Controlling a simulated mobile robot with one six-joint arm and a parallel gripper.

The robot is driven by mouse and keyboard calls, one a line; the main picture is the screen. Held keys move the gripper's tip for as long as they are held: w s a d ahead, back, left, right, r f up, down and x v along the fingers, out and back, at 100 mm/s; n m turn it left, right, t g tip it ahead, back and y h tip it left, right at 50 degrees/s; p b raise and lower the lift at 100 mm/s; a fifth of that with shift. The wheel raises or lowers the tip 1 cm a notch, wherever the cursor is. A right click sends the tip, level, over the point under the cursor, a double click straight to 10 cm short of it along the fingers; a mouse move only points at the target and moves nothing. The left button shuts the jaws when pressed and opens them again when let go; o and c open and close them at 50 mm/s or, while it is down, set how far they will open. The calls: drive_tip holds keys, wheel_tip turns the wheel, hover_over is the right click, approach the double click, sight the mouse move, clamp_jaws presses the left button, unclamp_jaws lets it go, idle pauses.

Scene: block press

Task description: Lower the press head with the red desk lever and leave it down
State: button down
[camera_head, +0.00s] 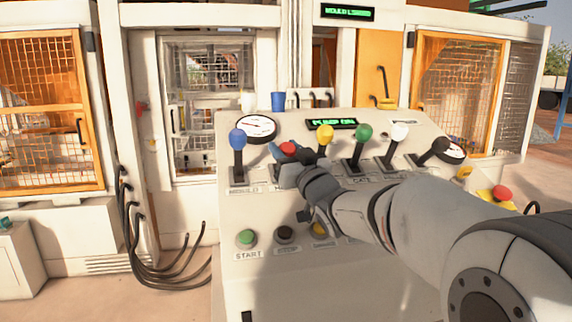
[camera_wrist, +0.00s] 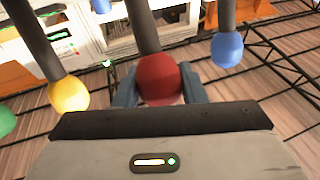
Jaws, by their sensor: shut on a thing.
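The red desk lever (camera_head: 287,148) is on the sloped white desk, between the blue lever and the yellow lever. Its red ball knob (camera_wrist: 159,78) fills the middle of the wrist view, with its dark shaft behind. My gripper (camera_head: 287,158) reaches in from the right and is shut on the red knob; its blue-grey fingers (camera_wrist: 159,88) sit on both sides of the knob. My wrist hides the lower part of the lever and its label in the head view.
Close beside the red lever are the blue lever (camera_head: 237,140) and the yellow lever (camera_head: 325,135). Green (camera_head: 364,133), white (camera_head: 399,132) and black levers follow to the right.

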drive_tip(key=shift+s+f+t+b, duration=0.3)
drive_tip(key=shift+f+b, duration=0.1)
drive_tip(key=shift+b, duration=0.4)
drive_tip(key=shift+w, duration=0.1)
drive_tip(key=c, duration=0.9)
unclamp_jaws()
drive_tip(key=shift+r, duration=0.1)
drive_tip(key=shift+d, duration=0.1)
drive_tip(key=b+v, duration=0.1)
drive_tip(key=v, duration=0.7)
drive_tip(key=shift+w, duration=0.1)
idle(1.1)
